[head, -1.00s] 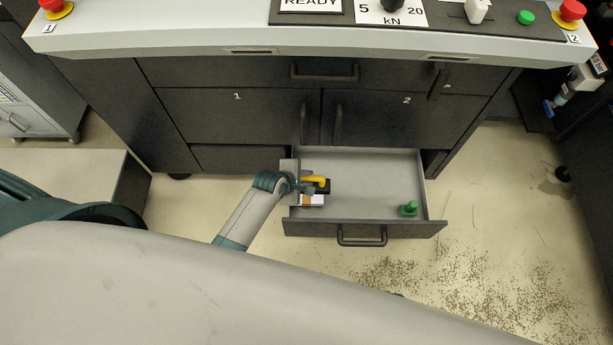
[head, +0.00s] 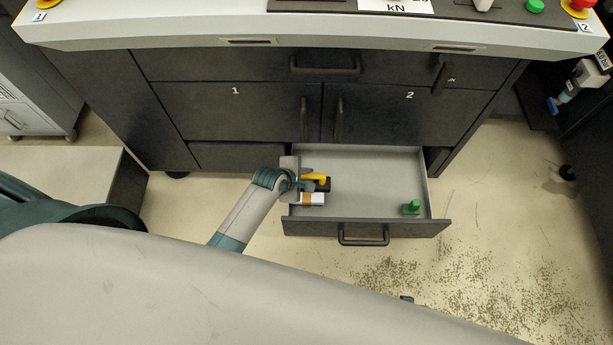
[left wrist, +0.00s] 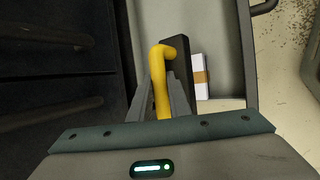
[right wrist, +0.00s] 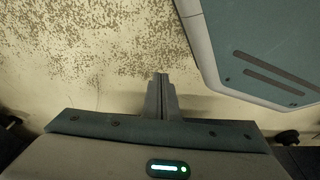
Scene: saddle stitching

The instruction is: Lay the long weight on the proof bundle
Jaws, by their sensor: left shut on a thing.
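The long weight is a dark bar (head: 323,186) with a yellow handle (head: 315,178), at the left side of the open drawer. My left gripper (head: 301,181) is shut on the yellow handle. In the left wrist view the handle (left wrist: 161,85) stands between the fingers and the bar (left wrist: 176,60) is beyond it. The proof bundle (head: 313,199), white with a brown band, lies in the drawer just in front of the bar. It also shows right of the bar in the left wrist view (left wrist: 200,75). My right gripper (right wrist: 161,97) is shut and empty over the floor.
The open drawer (head: 375,165) has clear floor in its middle. A small green object (head: 411,207) stands at its right. The cabinet (head: 230,110) rises behind. Small scraps (head: 470,285) litter the ground at the right.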

